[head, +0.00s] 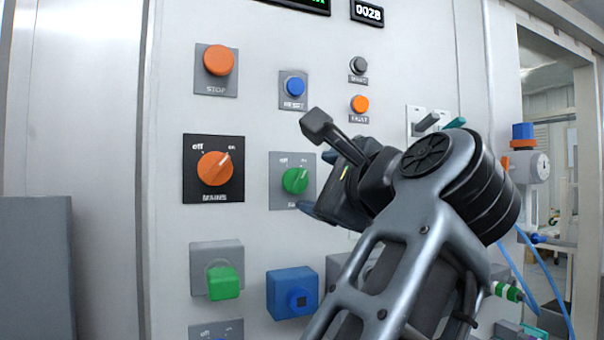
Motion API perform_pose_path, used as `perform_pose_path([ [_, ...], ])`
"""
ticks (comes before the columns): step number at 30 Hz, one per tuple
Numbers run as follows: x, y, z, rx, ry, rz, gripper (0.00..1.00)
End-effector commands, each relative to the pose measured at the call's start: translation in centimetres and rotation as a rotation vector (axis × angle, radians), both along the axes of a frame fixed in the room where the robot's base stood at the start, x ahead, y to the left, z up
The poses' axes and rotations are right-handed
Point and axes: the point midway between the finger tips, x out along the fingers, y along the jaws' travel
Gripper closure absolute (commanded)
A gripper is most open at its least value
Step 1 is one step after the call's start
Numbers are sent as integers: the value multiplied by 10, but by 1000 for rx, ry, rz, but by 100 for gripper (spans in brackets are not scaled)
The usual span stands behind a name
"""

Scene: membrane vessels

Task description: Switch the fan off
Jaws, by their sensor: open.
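A green rotary knob (295,181) sits on a grey plate (281,160) on the white panel, with "off" at upper left and "on" at upper right. Its pointer leans to the upper right, towards "on". The label under it is mostly hidden, with only its first letters showing, so I cannot fully read it as the fan's. My gripper (313,167) is open and empty, just right of the green knob. One finger is above and right of the knob, the other below and right of it. I cannot tell whether either finger touches the panel.
An orange MAINS knob (215,168) on a black plate is to the left, turned towards "on". Above are an orange STOP button (218,60) and a blue RESET button (295,86). Green (224,282) and blue (292,293) fittings stick out below. My arm hides the panel's lower right.

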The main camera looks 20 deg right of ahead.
Motion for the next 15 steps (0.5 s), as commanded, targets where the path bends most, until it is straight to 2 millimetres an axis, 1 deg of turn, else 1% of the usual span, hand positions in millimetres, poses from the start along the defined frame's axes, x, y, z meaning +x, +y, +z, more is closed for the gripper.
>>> perform_pose_path([
  [5,18,0,1,7,3,3,26],
  [12,55,1,2,5,2,4,26],
  [15,66,0,1,4,2,2,26],
])
